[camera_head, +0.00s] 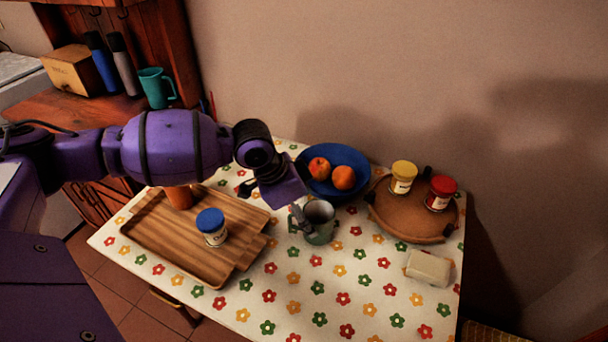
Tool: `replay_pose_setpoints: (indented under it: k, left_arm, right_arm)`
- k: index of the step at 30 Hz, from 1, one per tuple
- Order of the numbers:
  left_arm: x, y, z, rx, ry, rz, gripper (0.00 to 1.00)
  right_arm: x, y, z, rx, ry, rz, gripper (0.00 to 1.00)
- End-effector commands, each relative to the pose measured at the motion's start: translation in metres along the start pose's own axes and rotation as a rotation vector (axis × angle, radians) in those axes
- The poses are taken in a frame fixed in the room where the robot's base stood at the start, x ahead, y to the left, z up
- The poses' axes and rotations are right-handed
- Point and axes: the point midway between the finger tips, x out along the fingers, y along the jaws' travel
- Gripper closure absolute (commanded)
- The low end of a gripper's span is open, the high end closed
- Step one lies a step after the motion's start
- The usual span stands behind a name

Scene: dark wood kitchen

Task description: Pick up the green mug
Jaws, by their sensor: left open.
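A grey-green mug (321,229) stands upright on the flowered tablecloth, in front of a blue bowl. A second, teal-green mug (156,90) stands on the wooden cabinet at the back left. My left gripper (275,203) hangs just left of and above the grey-green mug, open, with nothing seen in it. A grey part overlaps the mug's left side; I cannot tell whether it is a finger or the handle, nor whether they touch. My right gripper is not in view.
The blue bowl (366,163) holds fruit. A wooden tray (150,240) with a blue-lidded jar (212,228) lies at left. A round brown board (400,225) carries yellow-lidded and red-lidded jars. A pale block (428,268) lies at right. The front of the table is clear.

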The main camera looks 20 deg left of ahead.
Motion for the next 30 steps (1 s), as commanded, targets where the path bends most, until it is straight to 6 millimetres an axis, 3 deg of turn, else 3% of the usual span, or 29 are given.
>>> replay_pose_setpoints:
  k: [15, 24, 30]
  left_arm:
    - [0.066, 0.002, -0.009, 0.002, 0.002, -0.001, 0.19]
    - [0.072, 0.002, -0.009, 0.004, 0.003, -0.002, 0.19]
    - [0.071, 0.002, -0.009, 0.004, 0.003, -0.002, 0.43]
  right_arm:
    - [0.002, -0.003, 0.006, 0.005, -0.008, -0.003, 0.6]
    - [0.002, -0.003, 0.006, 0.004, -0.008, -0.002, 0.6]
    - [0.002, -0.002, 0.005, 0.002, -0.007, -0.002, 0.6]
